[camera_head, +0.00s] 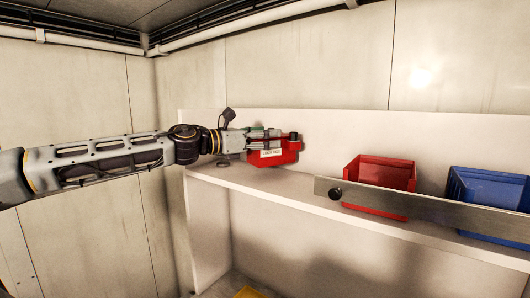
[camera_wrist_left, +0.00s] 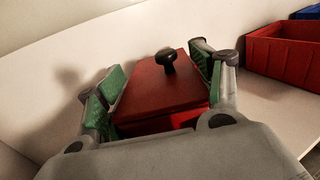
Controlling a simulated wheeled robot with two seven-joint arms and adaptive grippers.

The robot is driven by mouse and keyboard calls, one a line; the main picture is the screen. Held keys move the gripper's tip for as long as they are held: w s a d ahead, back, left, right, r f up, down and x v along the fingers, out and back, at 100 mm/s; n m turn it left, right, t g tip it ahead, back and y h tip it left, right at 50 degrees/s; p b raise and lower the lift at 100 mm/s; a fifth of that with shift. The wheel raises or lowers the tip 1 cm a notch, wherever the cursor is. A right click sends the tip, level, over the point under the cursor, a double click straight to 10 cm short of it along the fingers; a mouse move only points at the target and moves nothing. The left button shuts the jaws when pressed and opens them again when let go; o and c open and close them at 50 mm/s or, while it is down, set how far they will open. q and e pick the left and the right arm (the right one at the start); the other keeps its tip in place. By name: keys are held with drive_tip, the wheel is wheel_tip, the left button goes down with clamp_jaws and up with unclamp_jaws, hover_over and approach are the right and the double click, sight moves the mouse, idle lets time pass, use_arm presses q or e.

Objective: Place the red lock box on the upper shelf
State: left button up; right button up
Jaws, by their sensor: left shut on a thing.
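The red lock box (camera_head: 273,152) with a white label is at the left end of the white upper shelf (camera_head: 235,176). My left gripper (camera_head: 268,134) is shut on the red lock box, with its arm coming in from the left. In the left wrist view, the red lock box (camera_wrist_left: 160,92) with a black knob on top sits between the green-padded fingers of my left gripper (camera_wrist_left: 155,88). The box is at or just above the shelf surface; I cannot tell whether it touches. My right gripper is not in view.
An open red bin (camera_head: 381,172) stands on the shelf to the right, with a blue bin (camera_head: 488,188) farther right. A metal rail (camera_head: 430,207) runs along the shelf front before the bins. A white back panel (camera_head: 340,140) rises behind the shelf.

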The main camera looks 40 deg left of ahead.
sight(264, 151)
use_arm(q)
drive_tip(key=shift+r, duration=0.1)
drive_tip(key=shift+f, duration=2.05)
drive_tip(key=shift+f, duration=0.1)
drive_tip(key=o, duration=1.6)
drive_tip(key=shift+s, duration=0.15)
